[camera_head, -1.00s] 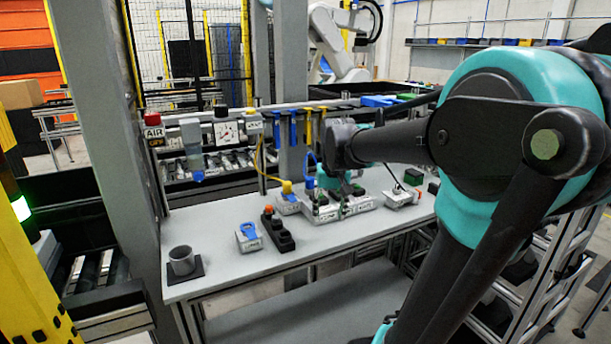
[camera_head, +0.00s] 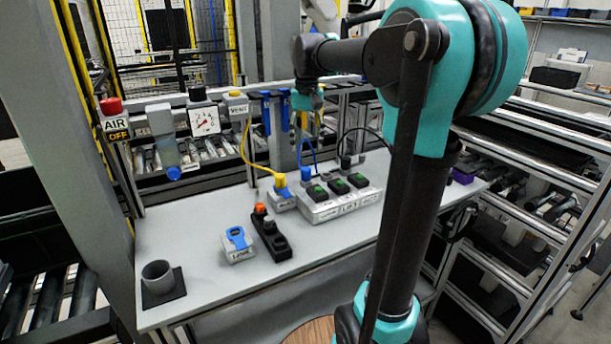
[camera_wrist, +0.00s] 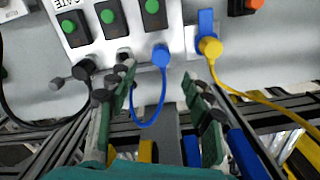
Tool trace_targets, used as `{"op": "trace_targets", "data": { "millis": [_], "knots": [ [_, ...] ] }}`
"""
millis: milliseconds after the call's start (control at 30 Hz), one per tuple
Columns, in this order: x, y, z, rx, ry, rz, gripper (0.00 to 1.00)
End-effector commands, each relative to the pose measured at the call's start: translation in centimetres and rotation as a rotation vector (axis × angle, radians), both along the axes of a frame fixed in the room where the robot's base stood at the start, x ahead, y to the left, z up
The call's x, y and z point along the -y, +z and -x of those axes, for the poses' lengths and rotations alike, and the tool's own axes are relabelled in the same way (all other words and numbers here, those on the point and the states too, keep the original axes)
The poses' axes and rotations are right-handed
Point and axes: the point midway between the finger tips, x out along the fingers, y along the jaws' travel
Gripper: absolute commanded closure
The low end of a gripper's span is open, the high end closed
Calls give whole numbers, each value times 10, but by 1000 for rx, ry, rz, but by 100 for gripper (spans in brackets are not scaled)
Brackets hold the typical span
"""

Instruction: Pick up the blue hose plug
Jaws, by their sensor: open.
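The blue hose plug (camera_head: 306,174) stands at the left end of the grey box (camera_head: 325,209) that carries green buttons, with its blue hose rising behind. In the wrist view, the blue plug (camera_wrist: 161,56) sits at the box's edge and its hose loops downward. My gripper (camera_head: 311,122) is raised above and behind the plug in the head view. In the wrist view, my gripper (camera_wrist: 160,88) is open and empty. Its two dark green fingers lie either side of the hose loop, with the plug beyond the tips, between them in the picture.
A yellow plug (camera_wrist: 210,47) with a yellow hose sits beside the blue one. A black plug (camera_wrist: 86,68) is on the other side. A gauge (camera_head: 203,120), blue hooks and a rail stand behind the bench (camera_head: 210,285).

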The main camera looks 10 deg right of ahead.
Motion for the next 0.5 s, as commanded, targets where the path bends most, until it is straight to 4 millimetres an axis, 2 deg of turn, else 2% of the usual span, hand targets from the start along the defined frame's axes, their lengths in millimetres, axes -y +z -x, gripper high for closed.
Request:
{"op": "trace_targets", "data": {
  "millis": [100,200,500],
  "knots": [
    [0,-22,0,0,0,0,50],
    [0,-35,0,0,0,0,50],
    [-1,-57,-3,0,0,0,50]
  ]
}}
